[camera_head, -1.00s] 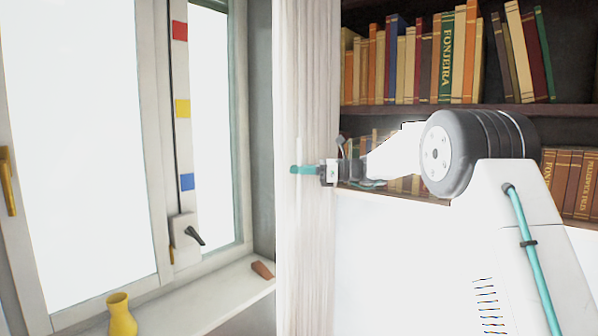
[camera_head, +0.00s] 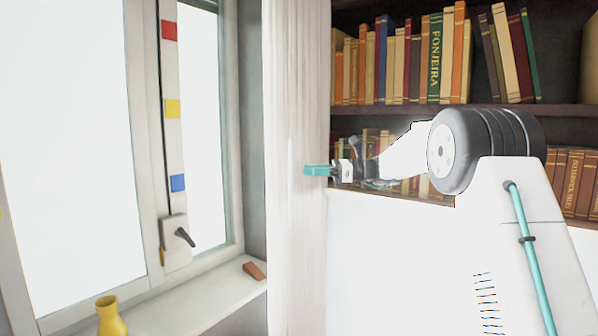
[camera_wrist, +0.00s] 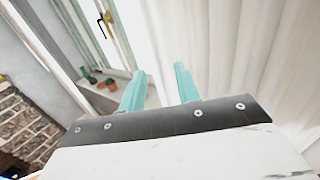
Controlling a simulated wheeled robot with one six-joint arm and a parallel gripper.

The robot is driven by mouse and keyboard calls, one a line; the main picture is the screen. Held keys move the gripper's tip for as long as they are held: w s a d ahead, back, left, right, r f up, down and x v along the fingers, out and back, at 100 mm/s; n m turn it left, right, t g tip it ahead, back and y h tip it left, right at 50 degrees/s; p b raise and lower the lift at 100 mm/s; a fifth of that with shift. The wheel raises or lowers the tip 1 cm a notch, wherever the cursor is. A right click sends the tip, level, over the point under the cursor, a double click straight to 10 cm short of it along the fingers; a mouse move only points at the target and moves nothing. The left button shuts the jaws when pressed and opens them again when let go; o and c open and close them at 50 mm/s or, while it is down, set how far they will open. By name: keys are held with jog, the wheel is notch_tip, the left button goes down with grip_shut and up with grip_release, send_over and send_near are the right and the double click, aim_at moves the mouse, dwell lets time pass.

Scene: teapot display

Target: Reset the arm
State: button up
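My gripper (camera_head: 317,170) is at the end of my arm in the head view, its teal fingers pointing left in front of the pale curtain. In the wrist view the two teal fingers (camera_wrist: 160,88) stand apart with an empty gap between them. The gripper is open and holds nothing. The curtain (camera_wrist: 215,40) fills the area beyond the right finger. Part of my arm hides some books on the lower shelf in the head view.
A bookshelf (camera_head: 560,110) stands behind my arm. A window (camera_head: 75,150) is at left, with a handle (camera_head: 184,237) on its frame. A yellow vase (camera_head: 110,318) and a brown wedge (camera_head: 253,271) rest on the sill (camera_head: 200,305). Potted plants (camera_wrist: 98,80) show in the wrist view.

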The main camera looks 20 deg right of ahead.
jog(key=shift+s+d, duration=0.2)
jog(key=shift+d, duration=0.4)
jog(key=s+a+f+n+g+h, duration=0.1)
jog(key=s+f+n+g+h, duration=0.1)
jog(key=s+f+n+h, duration=0.3)
jog(key=s+a+f+n+g, duration=0.2)
jog(key=s+f, duration=0.4)
jog(key=f, duration=0.1)
jog(key=s+f+n+h, duration=0.2)
jog(key=s+n+h, duration=0.4)
jog(key=s, duration=1.4)
jog(key=s+f+n+h, duration=0.3)
jog(key=s+n+h, duration=0.3)
jog(key=s, duration=1.4)
jog(key=n, duration=0.3)
jog(key=shift+s+g, duration=0.25)
jog(key=shift+g, duration=0.15)
